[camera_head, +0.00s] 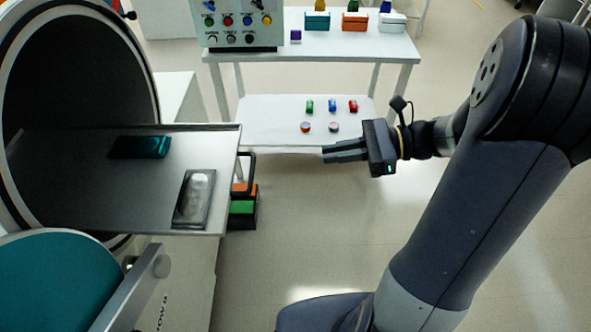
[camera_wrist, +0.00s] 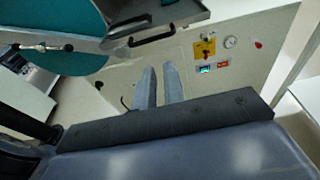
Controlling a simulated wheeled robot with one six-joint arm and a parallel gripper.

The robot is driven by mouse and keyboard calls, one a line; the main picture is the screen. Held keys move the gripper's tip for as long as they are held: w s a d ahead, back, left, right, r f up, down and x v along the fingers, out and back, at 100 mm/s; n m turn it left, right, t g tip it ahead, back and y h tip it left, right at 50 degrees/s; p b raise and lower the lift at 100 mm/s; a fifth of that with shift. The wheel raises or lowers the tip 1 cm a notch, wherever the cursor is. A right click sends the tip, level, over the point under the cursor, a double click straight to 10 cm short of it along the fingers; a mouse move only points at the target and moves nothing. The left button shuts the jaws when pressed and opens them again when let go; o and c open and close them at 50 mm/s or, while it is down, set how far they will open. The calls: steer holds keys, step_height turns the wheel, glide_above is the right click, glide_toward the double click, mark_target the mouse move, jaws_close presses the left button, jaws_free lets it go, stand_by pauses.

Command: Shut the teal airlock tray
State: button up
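The airlock tray (camera_head: 110,195) is a grey metal plate sticking out to the right from a dark round opening. A dark teal block (camera_head: 140,147) and a small grey case with a pale top (camera_head: 194,198) lie on it. A black handle (camera_head: 248,165) is at the tray's right end. In the wrist view the tray (camera_wrist: 180,12) and its handle (camera_wrist: 153,38) show at the top. My gripper (camera_head: 325,154) is right of the handle, apart from it, fingers pointing left. The wrist view shows a gap between the fingers (camera_wrist: 159,72), with nothing held.
A teal round door (camera_head: 60,280) hangs open at the lower left. Orange and green boxes (camera_head: 242,207) are below the tray's end. A white shelf table (camera_head: 310,45) with small coloured items stands behind. The floor between tray and arm is clear.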

steer(key=shift+s+d, duration=0.15)
steer(key=shift+c, duration=0.8)
steer(key=shift+a+f, duration=0.1)
steer(key=shift+a, duration=0.3)
jaws_close()
steer(key=p, duration=0.1)
glide_toward(207, 166)
steer(key=d, duration=0.2)
steer(key=d+f, duration=0.1)
steer(key=shift+s+d, duration=0.1)
steer(key=shift+s, duration=0.3)
steer(key=r+b+x, duration=0.1)
steer(key=x, duration=0.7)
steer(key=r+b+x, duration=0.1)
steer(key=r+x, duration=0.1)
steer(key=x, duration=0.7)
steer(key=a+r+b+x, duration=0.1)
steer(key=r+x, duration=0.1)
steer(key=x, duration=0.7)
steer(key=shift+w+a+r, duration=0.1)
steer(key=shift+w+r, duration=0.1)
steer(key=shift+w, duration=0.15)
steer(key=shift+d, duration=0.2)
steer(key=b+v, duration=0.1)
steer(key=v, duration=1.2)
steer(key=shift+s+d+r, duration=0.1)
steer(key=shift+d+r, duration=0.05)
steer(key=shift+d, duration=0.15)
